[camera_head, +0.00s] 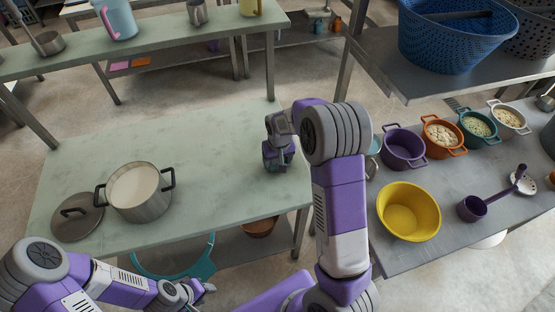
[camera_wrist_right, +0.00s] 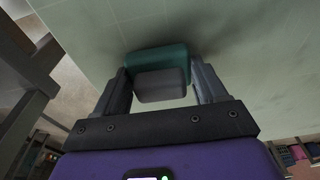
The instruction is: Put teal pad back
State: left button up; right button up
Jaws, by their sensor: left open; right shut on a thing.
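The teal pad (camera_wrist_right: 158,58) shows in the right wrist view as a small block with a teal upper part and a grey lower part. My right gripper (camera_wrist_right: 160,88) is shut on it, one finger at each side. It is over the pale green table (camera_head: 225,125); I cannot tell whether the pad touches the tabletop. In the head view my right gripper (camera_head: 280,160) is near the table's right end, and the pad is mostly hidden there. My left gripper (camera_head: 205,288) is open and empty by the table's front edge.
A steel pot (camera_head: 138,192) of white liquid and a lid (camera_head: 77,217) stand at the table's left. The middle is clear. Right, a steel counter (camera_head: 440,240) holds a yellow bowl (camera_head: 408,212), a purple ladle (camera_head: 473,208) and several small pots.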

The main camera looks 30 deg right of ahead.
jog(key=o, duration=1.1)
jog(key=shift+r+p, duration=0.3)
jog(key=shift+r, duration=0.2)
notch_tip(320, 180, up, 11)
jog(key=s+p, duration=0.1)
jog(key=p, duration=0.1)
jog(key=shift+s+a+p, duration=0.2)
jog(key=shift+s+p, duration=0.2)
